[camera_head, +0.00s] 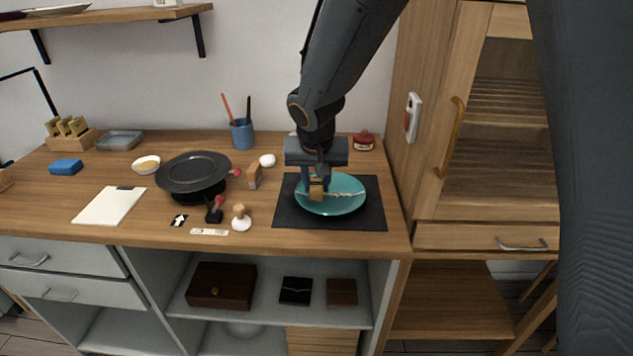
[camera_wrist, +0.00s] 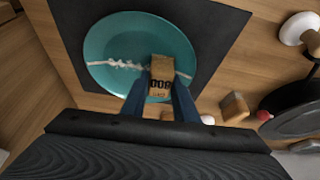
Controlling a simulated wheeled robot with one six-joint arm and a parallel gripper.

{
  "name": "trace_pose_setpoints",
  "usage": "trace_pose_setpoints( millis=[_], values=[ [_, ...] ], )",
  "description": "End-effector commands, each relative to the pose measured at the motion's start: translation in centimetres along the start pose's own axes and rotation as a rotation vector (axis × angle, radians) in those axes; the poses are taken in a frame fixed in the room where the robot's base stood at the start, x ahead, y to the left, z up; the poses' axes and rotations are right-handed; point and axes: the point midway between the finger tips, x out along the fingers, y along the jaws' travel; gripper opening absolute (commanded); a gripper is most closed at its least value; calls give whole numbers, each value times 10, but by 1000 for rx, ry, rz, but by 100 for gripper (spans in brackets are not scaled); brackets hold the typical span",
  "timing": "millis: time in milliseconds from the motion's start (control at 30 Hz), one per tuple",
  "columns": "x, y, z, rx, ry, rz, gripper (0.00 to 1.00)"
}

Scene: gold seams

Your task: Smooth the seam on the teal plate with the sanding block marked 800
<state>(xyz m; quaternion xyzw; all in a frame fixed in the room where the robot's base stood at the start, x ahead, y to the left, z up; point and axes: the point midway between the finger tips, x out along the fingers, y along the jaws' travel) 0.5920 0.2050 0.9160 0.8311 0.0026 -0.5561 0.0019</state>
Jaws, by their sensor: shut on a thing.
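The teal plate (camera_head: 345,202) lies on a dark mat (camera_head: 370,220) at the right of the wooden counter. In the wrist view the teal plate (camera_wrist: 120,30) carries a pale, rough seam (camera_wrist: 115,63) running across it. My gripper (camera_head: 317,188) is over the left part of the plate, pointing down. It is shut on a tan sanding block (camera_wrist: 161,72) marked 800, between its blue fingers. The block is over the seam, hiding part of it. I cannot tell whether it touches the plate.
Left of the mat stand another wooden block (camera_head: 254,176), a white-based stamp (camera_head: 241,220) and a black plate (camera_head: 193,172) on a stand. A blue cup (camera_head: 242,135) with tools and a red-lidded jar (camera_head: 364,141) stand behind. A tall cabinet (camera_head: 470,130) borders the right.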

Motion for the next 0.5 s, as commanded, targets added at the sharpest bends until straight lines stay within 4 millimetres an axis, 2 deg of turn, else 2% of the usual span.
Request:
trace_pose_setpoints(
  millis=[200, 500],
  values=[
    [5, 0, -7, 1, 0, 0, 9],
    [2, 0, 1, 0, -1, 0, 9]
  ],
)
